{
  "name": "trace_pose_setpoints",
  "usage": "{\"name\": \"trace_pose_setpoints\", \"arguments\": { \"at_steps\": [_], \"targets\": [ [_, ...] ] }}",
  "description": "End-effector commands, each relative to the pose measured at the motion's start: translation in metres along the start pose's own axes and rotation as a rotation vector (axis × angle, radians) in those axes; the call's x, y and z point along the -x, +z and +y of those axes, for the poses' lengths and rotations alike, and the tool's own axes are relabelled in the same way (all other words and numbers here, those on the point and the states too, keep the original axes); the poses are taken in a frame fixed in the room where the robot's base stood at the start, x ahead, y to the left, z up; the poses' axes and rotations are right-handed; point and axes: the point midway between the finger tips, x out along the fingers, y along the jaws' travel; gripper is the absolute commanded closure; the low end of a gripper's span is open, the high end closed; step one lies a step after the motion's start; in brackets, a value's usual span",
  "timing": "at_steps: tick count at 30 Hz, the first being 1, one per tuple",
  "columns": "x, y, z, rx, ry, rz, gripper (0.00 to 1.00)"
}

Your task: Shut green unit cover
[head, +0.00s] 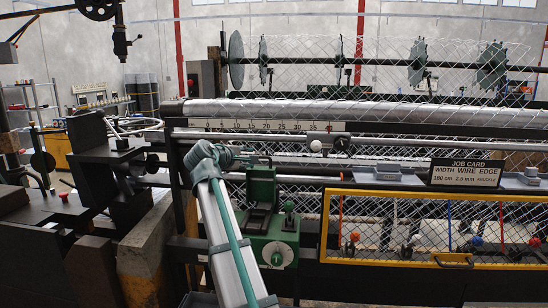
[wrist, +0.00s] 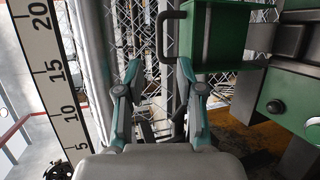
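The green unit (head: 272,245) stands at the frame's front, with a round pale dial on its face. Its green cover (head: 262,184) appears raised upright behind the body, with a dark recess in front. The cover also shows in the wrist view (wrist: 222,38) at upper right, with a black bar handle (wrist: 163,36) on its left side. My gripper (wrist: 160,78) is open and empty, fingers well apart. The handle's lower end is close to the right fingertip; I cannot tell whether they touch.
A numbered scale (wrist: 55,75) and long rollers (head: 300,112) lie close by. A yellow-framed mesh guard (head: 432,262) and a job card sign (head: 466,173) are to the right.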

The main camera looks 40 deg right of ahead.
Motion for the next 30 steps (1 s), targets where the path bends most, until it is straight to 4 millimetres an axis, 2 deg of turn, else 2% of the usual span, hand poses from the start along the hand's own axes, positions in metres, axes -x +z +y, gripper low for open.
{"name": "trace_pose_setpoints", "arguments": {
  "at_steps": [5,18,24,30],
  "targets": [
    [-0.019,0.001,0.003,0.006,-0.002,-0.003,0.63],
    [-0.089,0.0,0.002,0.004,-0.002,-0.001,0.63],
    [-0.103,0.0,0.001,0.003,-0.001,0.0,0.63],
    [-0.105,0.0,0.0,0.002,0.0,0.001,0.63]
  ]
}}
